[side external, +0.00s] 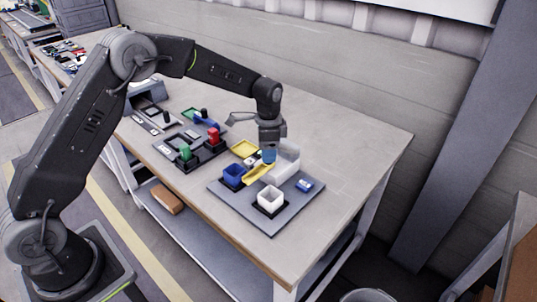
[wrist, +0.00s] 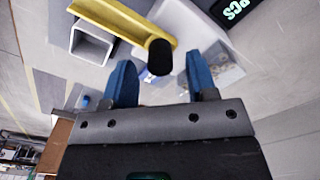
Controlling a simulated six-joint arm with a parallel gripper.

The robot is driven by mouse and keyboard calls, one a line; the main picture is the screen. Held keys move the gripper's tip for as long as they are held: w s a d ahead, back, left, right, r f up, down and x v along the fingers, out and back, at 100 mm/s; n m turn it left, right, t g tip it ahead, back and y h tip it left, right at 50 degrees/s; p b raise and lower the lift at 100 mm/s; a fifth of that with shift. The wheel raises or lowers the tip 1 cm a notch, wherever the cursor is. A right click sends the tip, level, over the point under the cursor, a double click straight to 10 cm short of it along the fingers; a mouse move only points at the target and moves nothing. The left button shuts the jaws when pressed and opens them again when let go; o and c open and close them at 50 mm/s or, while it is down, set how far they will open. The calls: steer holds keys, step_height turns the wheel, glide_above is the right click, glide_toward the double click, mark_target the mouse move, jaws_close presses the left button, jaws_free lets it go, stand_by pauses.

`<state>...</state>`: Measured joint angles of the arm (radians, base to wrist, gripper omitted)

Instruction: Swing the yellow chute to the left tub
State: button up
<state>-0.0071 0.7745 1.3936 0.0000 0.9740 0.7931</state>
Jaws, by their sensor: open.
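The yellow chute (side external: 257,174) slopes down from beside the white housing (side external: 286,163) to a low end near the gap between the blue tub (side external: 233,175) on the left and the white tub (side external: 271,200). In the wrist view the chute (wrist: 125,22) crosses the top, with a black knob (wrist: 160,57) at its near end and the white tub (wrist: 92,43) beside it. My gripper (side external: 268,157) is low over the chute's upper end. In the wrist view its blue fingers (wrist: 160,78) are open, with the knob appearing between their tips. The blue tub is not clear in the wrist view.
The tubs stand on a dark grey board (side external: 272,222). A small blue display (side external: 305,185) sits at its right. A yellow tray (side external: 244,148) lies behind. A black fixture with a red block (side external: 214,134) and a green block (side external: 184,152) stands left. The table's right is clear.

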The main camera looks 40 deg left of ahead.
steer(key=shift+f, duration=1.05)
jaws_close()
